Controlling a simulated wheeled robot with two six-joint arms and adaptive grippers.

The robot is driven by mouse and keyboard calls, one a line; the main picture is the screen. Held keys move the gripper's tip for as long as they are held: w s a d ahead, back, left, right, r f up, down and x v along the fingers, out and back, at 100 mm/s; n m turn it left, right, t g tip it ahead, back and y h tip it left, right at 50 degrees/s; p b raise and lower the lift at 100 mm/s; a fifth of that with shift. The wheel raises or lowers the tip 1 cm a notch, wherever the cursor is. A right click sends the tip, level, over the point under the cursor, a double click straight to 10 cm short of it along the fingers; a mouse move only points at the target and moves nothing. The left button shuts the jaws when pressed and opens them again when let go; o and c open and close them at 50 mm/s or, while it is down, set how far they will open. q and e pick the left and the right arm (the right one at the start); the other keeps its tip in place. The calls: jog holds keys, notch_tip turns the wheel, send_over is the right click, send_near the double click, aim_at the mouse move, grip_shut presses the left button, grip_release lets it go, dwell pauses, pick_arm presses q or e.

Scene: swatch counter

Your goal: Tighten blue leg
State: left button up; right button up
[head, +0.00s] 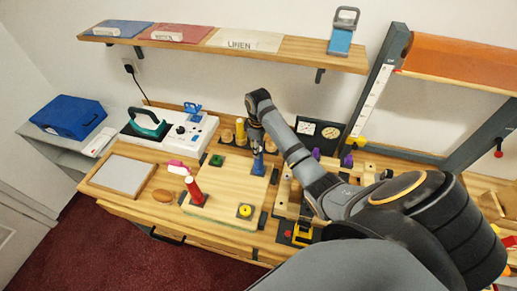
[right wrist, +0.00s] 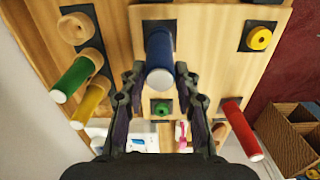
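The blue leg (head: 257,163) stands upright on a dark square plate on the wooden board (head: 225,200). It also shows in the right wrist view (right wrist: 160,55), end toward the camera. My right gripper (right wrist: 160,72) is open, with one finger on each side of the blue leg. A narrow gap seems to show on both sides, so I see no clear contact. In the head view the right gripper (head: 257,143) comes down over the leg from above. My left gripper is not in view.
A red leg (head: 195,191) stands on the board's left part. A green socket (head: 216,160) and a yellow one (head: 245,211) lie on the board. Green (right wrist: 72,79) and yellow (right wrist: 90,103) legs stand close by in the wrist view. A pink item (head: 178,167) is near the red leg.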

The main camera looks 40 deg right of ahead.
grip_shut()
jog(key=m, duration=1.1)
jog(key=shift+d, duration=0.1)
jog(key=m, duration=0.4)
jog(key=o, duration=0.5)
grip_release()
